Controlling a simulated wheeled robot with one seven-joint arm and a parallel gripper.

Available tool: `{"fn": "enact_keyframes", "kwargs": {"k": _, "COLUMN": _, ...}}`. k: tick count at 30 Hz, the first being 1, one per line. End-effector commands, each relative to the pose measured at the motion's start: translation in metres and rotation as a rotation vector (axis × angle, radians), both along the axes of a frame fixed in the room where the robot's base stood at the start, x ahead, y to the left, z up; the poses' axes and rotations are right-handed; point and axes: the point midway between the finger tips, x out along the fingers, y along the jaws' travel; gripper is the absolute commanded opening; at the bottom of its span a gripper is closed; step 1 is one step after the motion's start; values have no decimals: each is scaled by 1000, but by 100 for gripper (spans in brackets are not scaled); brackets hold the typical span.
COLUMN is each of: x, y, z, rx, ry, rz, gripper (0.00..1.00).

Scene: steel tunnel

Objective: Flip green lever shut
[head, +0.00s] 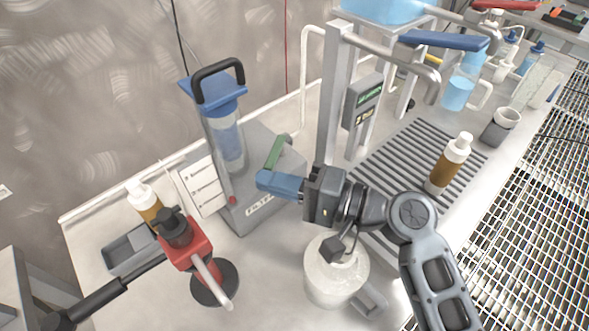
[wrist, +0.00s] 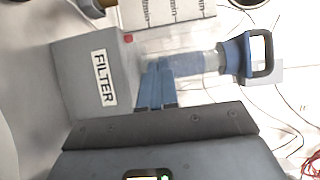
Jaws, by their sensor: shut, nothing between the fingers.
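The green lever (head: 276,152) is on the grey filter unit (head: 250,212) and slants up to the right in the head view. I cannot make it out in the wrist view. My gripper (head: 264,181) is shut and empty, its blue fingers just below the lever in the head picture. I cannot tell whether they touch it. In the wrist view the shut fingers (wrist: 155,88) reach across the unit marked FILTER (wrist: 104,78), beside the clear cylinder (wrist: 190,62).
A red tool (head: 186,246) and amber bottle (head: 144,201) stand left. A white jar (head: 335,278) stands below my wrist. A tap stand (head: 334,95) rises to the right.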

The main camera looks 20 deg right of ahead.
Motion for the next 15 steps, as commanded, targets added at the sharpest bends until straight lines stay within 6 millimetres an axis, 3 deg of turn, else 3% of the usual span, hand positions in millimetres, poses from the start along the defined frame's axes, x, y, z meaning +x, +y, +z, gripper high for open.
{"fn": "enact_keyframes", "kwargs": {"k": 9, "x": -31, "y": -40, "z": -2, "rx": -2, "ry": 1, "rz": -2, "gripper": 0}}
{"fn": "enact_keyframes", "kwargs": {"k": 15, "x": -37, "y": -64, "z": -1, "rx": -4, "ry": 5, "rz": 1, "gripper": 0}}
